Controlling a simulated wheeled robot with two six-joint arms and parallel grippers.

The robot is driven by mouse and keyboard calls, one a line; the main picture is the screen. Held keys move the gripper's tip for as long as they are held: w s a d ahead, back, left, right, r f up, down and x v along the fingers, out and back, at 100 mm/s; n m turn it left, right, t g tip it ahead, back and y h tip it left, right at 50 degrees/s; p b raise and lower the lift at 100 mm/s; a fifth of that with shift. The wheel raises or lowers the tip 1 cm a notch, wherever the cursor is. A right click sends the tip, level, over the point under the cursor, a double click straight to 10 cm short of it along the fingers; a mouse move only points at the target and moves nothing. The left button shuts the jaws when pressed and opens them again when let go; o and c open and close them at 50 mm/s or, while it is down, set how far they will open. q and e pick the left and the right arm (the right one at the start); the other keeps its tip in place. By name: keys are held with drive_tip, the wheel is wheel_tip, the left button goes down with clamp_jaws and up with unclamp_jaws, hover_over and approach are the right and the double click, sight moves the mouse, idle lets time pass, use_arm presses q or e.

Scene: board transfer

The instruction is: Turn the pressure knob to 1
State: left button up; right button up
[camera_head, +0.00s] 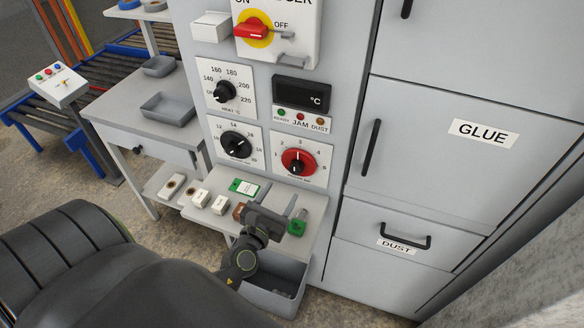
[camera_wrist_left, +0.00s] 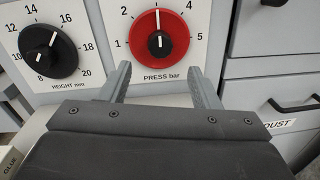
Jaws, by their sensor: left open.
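The pressure knob (camera_head: 298,162) is a red disc with a black centre grip on the grey machine front. It also shows in the left wrist view (camera_wrist_left: 159,42), above the label "PRESS bar". Its white pointer line stands nearly straight up, between the 2 and the 4. My left gripper (camera_head: 268,216) is below the knob in the head view. In the left wrist view its two fingers (camera_wrist_left: 160,85) are spread apart and empty, with their tips lower than the knob's grip and not touching it. My right gripper is not in view.
A black height knob (camera_wrist_left: 48,52) sits left of the pressure knob. A heat knob (camera_head: 224,92) and a red-yellow switch (camera_head: 252,30) are higher up. A small shelf (camera_head: 262,192) with several small blocks lies below. The dust drawer handle (camera_head: 406,240) sticks out at right.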

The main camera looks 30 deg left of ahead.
sight(294, 172)
use_arm(q)
drive_tip(key=w, duration=0.2)
drive_tip(key=w+a+p, duration=0.1)
drive_tip(key=w, duration=0.5)
drive_tip(key=shift+w+a+p, duration=0.1)
drive_tip(key=shift+a+p, duration=0.15)
drive_tip(key=shift+p, duration=0.1)
drive_tip(key=shift+c, duration=0.3)
drive_tip(key=c, duration=0.9)
drive_tip(key=shift+f, duration=0.1)
